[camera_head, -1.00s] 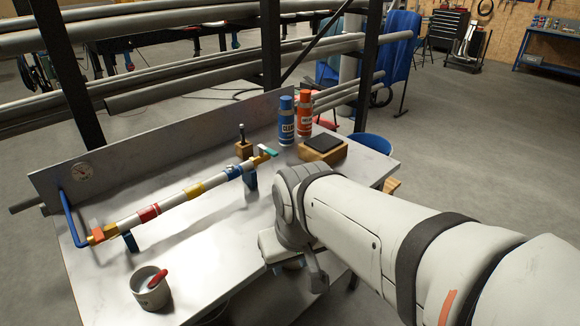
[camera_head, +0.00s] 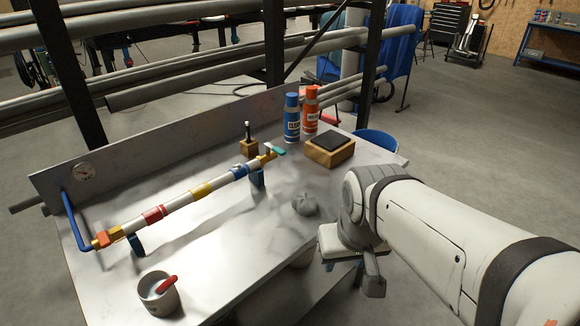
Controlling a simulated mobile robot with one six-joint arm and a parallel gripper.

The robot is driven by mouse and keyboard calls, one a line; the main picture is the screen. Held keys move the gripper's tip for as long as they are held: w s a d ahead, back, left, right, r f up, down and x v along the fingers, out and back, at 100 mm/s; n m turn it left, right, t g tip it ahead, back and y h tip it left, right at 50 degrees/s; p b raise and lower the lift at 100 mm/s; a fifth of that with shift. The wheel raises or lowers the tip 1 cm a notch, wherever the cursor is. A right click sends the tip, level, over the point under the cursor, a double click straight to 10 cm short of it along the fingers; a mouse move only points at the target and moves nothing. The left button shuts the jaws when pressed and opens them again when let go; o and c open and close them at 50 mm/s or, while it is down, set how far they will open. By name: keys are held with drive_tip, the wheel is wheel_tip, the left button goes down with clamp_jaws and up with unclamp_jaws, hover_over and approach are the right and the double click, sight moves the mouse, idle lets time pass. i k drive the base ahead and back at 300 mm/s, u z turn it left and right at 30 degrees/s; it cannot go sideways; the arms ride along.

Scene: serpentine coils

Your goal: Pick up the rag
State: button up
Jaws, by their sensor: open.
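A crumpled grey cloth lump, which looks like the rag (camera_head: 305,204), lies on the bare metal table near its right side. It is fully in view, just left of my arm's wrist. My gripper (camera_head: 352,272) is open at the table's right front edge, to the right of and nearer than the rag, apart from it. It points downward, one finger shows clearly, and the other is partly hidden. I see nothing between the fingers.
A pipe assembly (camera_head: 178,204) on blue stands crosses the table's left half. A grey cup (camera_head: 158,296) with a red-handled tool stands in front. A blue bottle (camera_head: 292,120), an orange bottle (camera_head: 310,108) and a wooden block with a dark pad (camera_head: 330,150) stand behind the rag.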

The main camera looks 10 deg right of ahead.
sight(306, 205)
drive_tip(key=k, duration=0.55)
drive_tip(key=z, duration=0.7)
drive_tip(key=i, duration=1.35)
drive_tip(key=u, duration=0.2)
